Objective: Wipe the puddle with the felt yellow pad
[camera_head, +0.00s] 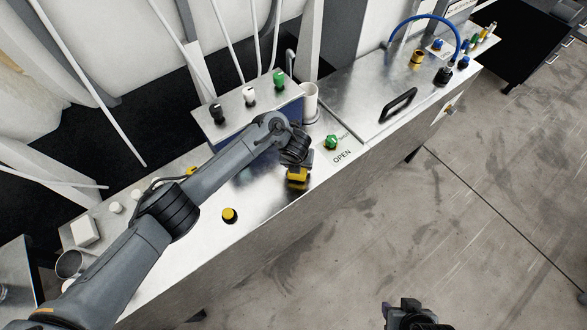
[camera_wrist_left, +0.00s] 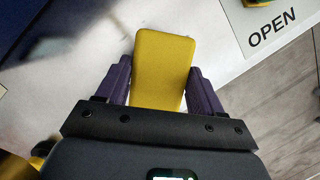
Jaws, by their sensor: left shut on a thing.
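The felt yellow pad (camera_head: 297,178) is in my left gripper (camera_head: 295,166), at the steel worktop near its front edge. In the left wrist view the yellow pad (camera_wrist_left: 163,60) sits between the two dark fingers of the left gripper (camera_wrist_left: 160,82), which are shut on its sides. I cannot tell whether the pad touches the steel. No clear outline of the puddle shows; the steel around the pad has only shiny and bluish patches. My right gripper (camera_head: 410,316) is at the bottom edge over the floor, and its fingers are unclear.
The steel worktop (camera_head: 262,202) carries a yellow-topped knob (camera_head: 229,215) and a green knob (camera_head: 331,142) beside the OPEN label (camera_head: 342,156). Behind stands a raised panel with black, white and green knobs (camera_head: 249,96). A white cylinder (camera_head: 310,102) stands beside it. A black handle (camera_head: 398,104) is further right.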

